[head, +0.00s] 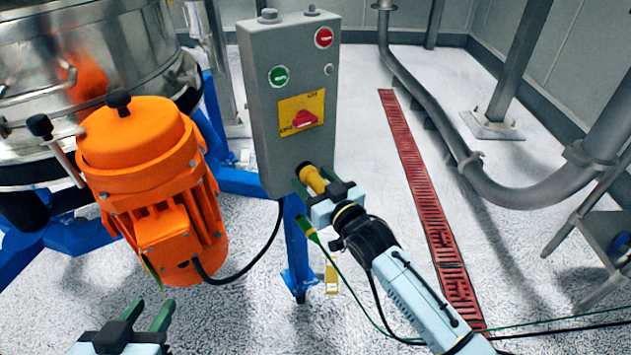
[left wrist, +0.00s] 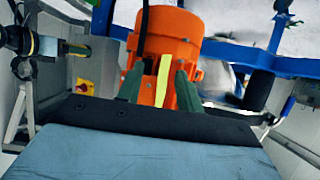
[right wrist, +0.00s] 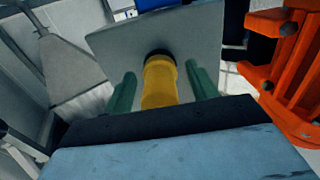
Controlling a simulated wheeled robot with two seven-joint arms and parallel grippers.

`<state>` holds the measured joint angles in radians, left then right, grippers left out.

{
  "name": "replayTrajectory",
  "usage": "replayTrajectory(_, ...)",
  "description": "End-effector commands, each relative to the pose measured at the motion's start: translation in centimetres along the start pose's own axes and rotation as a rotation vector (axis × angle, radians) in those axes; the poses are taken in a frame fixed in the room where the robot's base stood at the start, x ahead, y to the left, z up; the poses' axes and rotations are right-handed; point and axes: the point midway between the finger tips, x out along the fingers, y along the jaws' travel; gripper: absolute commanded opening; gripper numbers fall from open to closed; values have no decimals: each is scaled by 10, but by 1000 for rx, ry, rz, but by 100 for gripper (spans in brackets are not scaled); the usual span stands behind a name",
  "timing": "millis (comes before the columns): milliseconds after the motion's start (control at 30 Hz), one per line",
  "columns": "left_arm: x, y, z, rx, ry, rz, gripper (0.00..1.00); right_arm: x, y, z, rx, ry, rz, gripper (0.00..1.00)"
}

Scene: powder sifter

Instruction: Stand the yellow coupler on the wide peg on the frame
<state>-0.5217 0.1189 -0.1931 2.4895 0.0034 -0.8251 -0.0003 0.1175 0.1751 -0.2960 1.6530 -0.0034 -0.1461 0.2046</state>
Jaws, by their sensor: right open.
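The yellow coupler (head: 312,179) is a short yellow cylinder by the lower front of the grey control box. In the right wrist view the coupler (right wrist: 160,82) stands between my right gripper's green fingers, with a gap on each side and a dark round end beyond it. My right gripper (head: 315,183) is open around it, not clamped. I cannot make out the wide peg; what supports the coupler is hidden. My left gripper (head: 146,312) is open and empty at the bottom left, below the orange motor; its fingers also show apart in the left wrist view (left wrist: 158,82).
The grey control box (head: 290,90) stands on a blue post (head: 297,245) just behind the coupler. The orange motor (head: 150,180) and steel sifter drum (head: 85,60) fill the left. A black cable hangs between motor and box. Pipes and a red floor grate (head: 430,200) lie right.

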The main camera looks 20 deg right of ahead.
Motion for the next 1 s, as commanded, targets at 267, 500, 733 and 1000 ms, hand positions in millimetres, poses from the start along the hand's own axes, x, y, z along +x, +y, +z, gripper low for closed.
replayTrajectory(267,-2,0,-4,-1,0,1,36,1,0,-2,0,1,1,58)
replayTrajectory(500,-3,0,-6,0,-1,1,36,1,0,-2,0,3,1,58)
replayTrajectory(733,-3,0,-6,0,-1,1,36,1,1,-2,0,4,1,58)
replayTrajectory(1000,-4,0,-8,0,-1,0,36,1,1,-3,0,4,1,58)
